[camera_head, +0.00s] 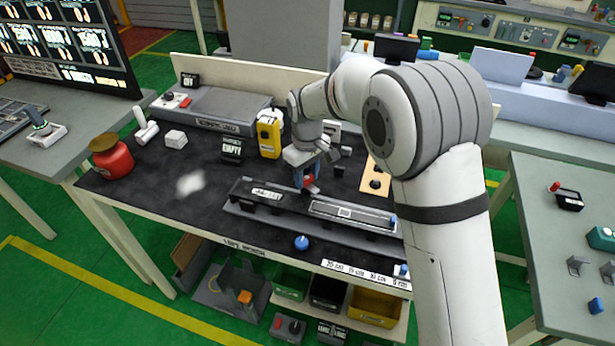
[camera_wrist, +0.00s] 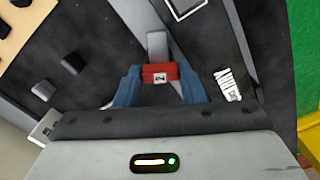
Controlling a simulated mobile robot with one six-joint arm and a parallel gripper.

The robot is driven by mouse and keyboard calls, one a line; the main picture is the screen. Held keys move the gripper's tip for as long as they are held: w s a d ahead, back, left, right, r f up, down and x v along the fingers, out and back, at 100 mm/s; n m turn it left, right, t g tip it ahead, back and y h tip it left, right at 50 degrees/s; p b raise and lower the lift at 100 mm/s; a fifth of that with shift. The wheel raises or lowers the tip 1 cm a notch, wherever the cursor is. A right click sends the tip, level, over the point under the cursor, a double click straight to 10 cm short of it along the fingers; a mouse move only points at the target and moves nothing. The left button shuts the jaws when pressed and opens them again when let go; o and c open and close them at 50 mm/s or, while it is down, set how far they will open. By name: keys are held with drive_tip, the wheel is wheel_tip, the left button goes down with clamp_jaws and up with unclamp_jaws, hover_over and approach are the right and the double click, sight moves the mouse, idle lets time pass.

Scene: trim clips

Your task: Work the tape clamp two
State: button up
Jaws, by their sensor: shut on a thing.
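The tape clamp two is a red block (camera_wrist: 160,73) with a white label reading 2. It sits on a grey metal strip in the wrist view. My gripper (camera_wrist: 158,80) has its blue fingers shut on the red block from both sides. In the head view my gripper (camera_head: 307,183) is over the middle of the long fixture (camera_head: 315,227) on the bench, with the red block (camera_head: 309,180) partly hidden between its fingers. The fixture has a dark left section with white lettering and a white-outlined panel (camera_head: 352,213) to the right.
The black bench top (camera_head: 215,205) holds a red pot (camera_head: 112,158), a yellow device (camera_head: 269,134), an EMPTY sign (camera_head: 232,149) and a wooden board (camera_head: 376,178). A blue knob (camera_head: 302,242) is at the bench front. The left-middle of the bench is fairly clear.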

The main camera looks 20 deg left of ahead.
sight(307, 177)
drive_tip(key=shift+n, duration=0.7)
drive_tip(key=o, duration=1)
drive_tip(key=shift+r, duration=0.1)
wheel_tip(307, 177, up, 8)
drive_tip(key=shift+f+b, duration=0.15)
drive_tip(key=shift+b, duration=0.5)
